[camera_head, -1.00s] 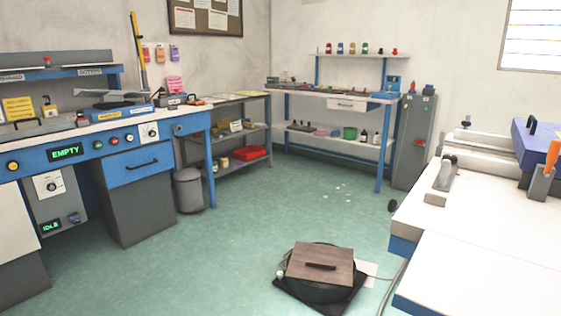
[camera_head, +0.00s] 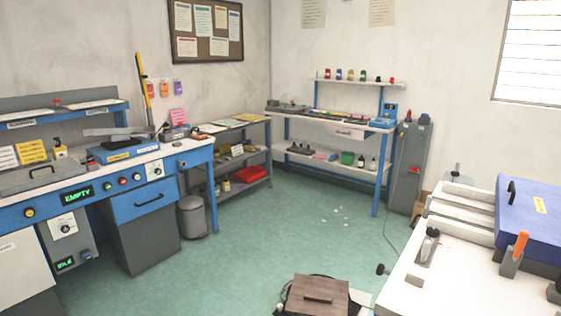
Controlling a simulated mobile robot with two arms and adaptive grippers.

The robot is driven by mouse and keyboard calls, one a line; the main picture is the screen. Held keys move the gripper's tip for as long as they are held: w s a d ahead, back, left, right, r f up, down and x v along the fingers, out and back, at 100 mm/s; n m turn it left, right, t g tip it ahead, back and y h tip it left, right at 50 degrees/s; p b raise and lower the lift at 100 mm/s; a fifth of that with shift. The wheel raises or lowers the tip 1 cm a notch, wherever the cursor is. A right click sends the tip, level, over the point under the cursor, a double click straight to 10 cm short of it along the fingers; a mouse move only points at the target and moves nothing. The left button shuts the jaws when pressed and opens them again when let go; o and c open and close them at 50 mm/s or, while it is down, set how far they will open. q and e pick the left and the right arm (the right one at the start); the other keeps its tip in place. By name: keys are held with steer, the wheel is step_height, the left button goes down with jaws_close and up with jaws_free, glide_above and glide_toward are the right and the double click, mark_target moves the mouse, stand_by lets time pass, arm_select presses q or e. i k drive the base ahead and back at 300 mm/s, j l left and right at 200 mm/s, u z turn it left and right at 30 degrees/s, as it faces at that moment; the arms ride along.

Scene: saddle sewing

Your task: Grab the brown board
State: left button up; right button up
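The brown board (camera_head: 317,297) lies flat at the bottom middle of the head view. It has a dark bar-shaped handle on top. It rests on a round dark object (camera_head: 288,287) low on the floor, mostly hidden under the board and cut off by the frame's lower edge. Neither of my grippers shows in the head view.
A blue-fronted workbench (camera_head: 150,197) runs along the left, with a grey bin (camera_head: 192,217) beside it. A shelf unit (camera_head: 330,170) and a grey cabinet (camera_head: 408,165) stand at the back. A white table (camera_head: 455,293) fills the lower right. The green floor (camera_head: 260,240) between is open.

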mark_target(310, 295)
steer(key=i+j, duration=0.2)
steer(key=j, duration=0.15)
steer(key=i+j, duration=0.15)
steer(key=j, duration=0.15)
steer(key=i+j+z, duration=0.1)
steer(key=j, duration=0.25)
steer(key=i+j, duration=0.45)
steer(key=j, duration=0.25)
steer(key=i+j+z, duration=0.1)
steer(key=j, duration=0.25)
steer(key=i+j, duration=0.4)
steer(key=j, duration=0.3)
steer(key=i+j+z, duration=0.15)
steer(key=i, duration=0.35)
steer(key=i+j+z, duration=0.15)
steer(key=i+j, duration=0.2)
steer(key=i, duration=0.1)
